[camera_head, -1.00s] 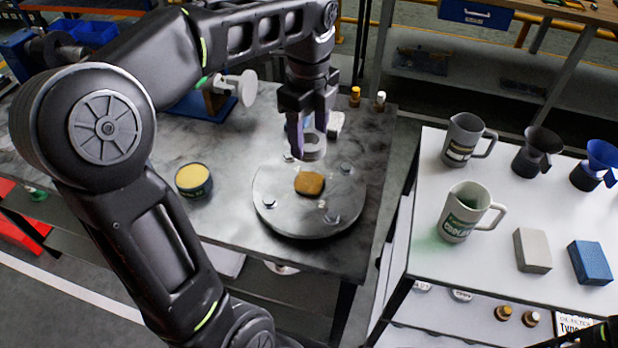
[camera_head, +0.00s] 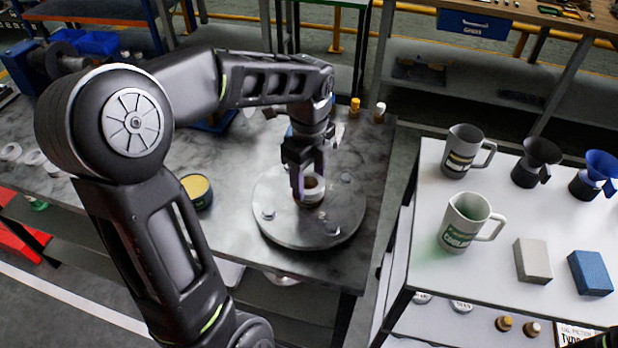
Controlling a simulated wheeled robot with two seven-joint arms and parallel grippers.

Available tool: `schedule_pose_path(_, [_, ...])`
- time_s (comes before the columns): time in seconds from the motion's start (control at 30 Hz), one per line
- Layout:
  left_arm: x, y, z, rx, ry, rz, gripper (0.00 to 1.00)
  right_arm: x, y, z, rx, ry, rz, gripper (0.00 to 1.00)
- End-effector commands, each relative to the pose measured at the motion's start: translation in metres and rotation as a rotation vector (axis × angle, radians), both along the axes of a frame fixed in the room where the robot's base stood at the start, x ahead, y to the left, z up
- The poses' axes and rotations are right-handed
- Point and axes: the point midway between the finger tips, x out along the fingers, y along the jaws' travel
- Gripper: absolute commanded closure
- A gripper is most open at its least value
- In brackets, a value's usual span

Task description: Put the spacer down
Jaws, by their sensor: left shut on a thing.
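The spacer is over the middle of the round metal plate (camera_head: 285,228), where a brown pad lay in view earlier.
Studs (camera_head: 331,228) stand around the plate's rim. A yellow-topped tin (camera_head: 198,191) is left of the plate. Several pale rings (camera_head: 35,158) lie at the far left. A white table (camera_head: 490,265) at right holds jugs (camera_head: 463,222), funnels and blocks.

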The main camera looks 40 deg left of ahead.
Motion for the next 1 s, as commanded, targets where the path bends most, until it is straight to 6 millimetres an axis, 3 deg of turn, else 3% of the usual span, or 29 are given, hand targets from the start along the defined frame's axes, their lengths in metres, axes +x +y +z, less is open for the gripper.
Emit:
schedule_pose_path(0.4, [0.0003, 0.0001, -0.0072, 0.001, -0.001, 0.0, 0.93, 0.0, 0.0, -0.0025, 0.0, 0.0, 0.0, 0.0])
schedule_pose_path(0.43, [0.0002, 0.0001, -0.0075, 0.001, -0.001, 0.0, 0.43, 0.0, 0.0, -0.0023, 0.0, 0.0, 0.0, 0.0])
schedule_pose_path(0.7, [0.0002, 0.0001, -0.0065, 0.001, -0.001, 0.0, 0.22, 0.0, 0.0, -0.0016, 0.0, 0.0, 0.0, 0.0])
schedule_pose_path(1.0, [0.0002, 0.0001, -0.0036, 0.001, -0.001, 0.0, 0.22, 0.0, 0.0, 0.0004, 0.0, 0.0, 0.0, 0.0])
